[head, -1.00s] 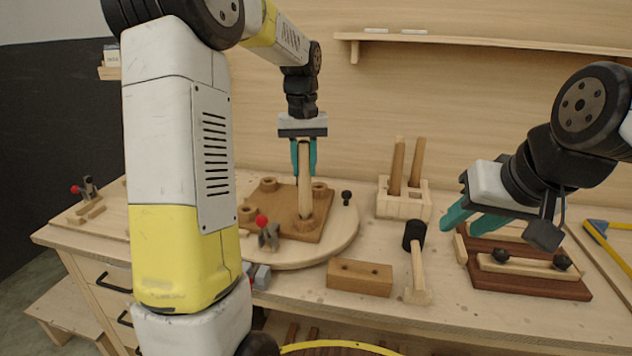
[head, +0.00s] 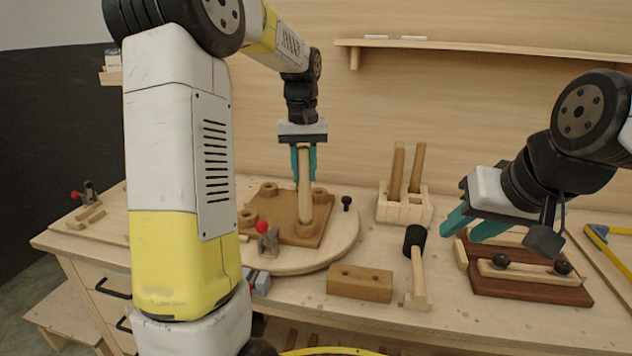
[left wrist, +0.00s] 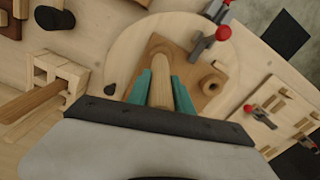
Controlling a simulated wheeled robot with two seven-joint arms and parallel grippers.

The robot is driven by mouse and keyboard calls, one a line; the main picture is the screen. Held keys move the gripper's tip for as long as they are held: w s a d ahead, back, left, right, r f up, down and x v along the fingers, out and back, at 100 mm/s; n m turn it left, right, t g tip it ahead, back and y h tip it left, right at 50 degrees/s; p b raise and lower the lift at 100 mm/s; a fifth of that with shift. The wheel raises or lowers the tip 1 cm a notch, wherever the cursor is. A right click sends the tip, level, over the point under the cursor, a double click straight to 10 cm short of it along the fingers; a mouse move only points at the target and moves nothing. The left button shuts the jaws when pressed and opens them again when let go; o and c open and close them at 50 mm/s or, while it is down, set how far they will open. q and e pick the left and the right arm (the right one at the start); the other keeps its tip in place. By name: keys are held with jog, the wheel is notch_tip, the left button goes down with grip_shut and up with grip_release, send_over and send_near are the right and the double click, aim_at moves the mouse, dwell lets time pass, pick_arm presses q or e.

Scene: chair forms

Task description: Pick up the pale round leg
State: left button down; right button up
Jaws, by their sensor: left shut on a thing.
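The pale round leg (head: 305,190) is upright over the brown square board (head: 285,232) in the head view. My left gripper (head: 304,160) is shut on the leg's upper part, its teal fingers on either side of it. The leg's lower end is at the board's near right socket; whether it is seated or just clear of it I cannot tell. In the left wrist view the leg (left wrist: 160,88) sits between the fingers (left wrist: 162,95), its far end over the board (left wrist: 207,82). My right gripper (head: 465,225) is empty, its fingers apart, above the right side of the bench.
The board lies on a round pale disc (head: 345,235) with a red-knobbed clamp (head: 267,240) at its front. A block rack (head: 404,208) holds two browner rods. A mallet (head: 416,265), a drilled block (head: 360,283) and a dark red-brown board (head: 530,287) lie to the right.

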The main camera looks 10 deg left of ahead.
aim_at(304, 148)
pick_arm(q)
jog(key=shift+r, duration=0.1)
jog(key=shift+r, duration=0.5)
jog(key=r, duration=0.2)
jog(key=shift+s+d+r, duration=0.1)
jog(key=shift+s+r, duration=0.2)
jog(key=shift+s, duration=0.1)
jog(key=s+d+r, duration=0.1)
jog(key=s+d, duration=0.2)
jog(key=s, duration=1.1)
jog(key=shift+s+d, duration=0.2)
jog(key=shift+s, duration=0.2)
jog(key=shift+r, duration=0.1)
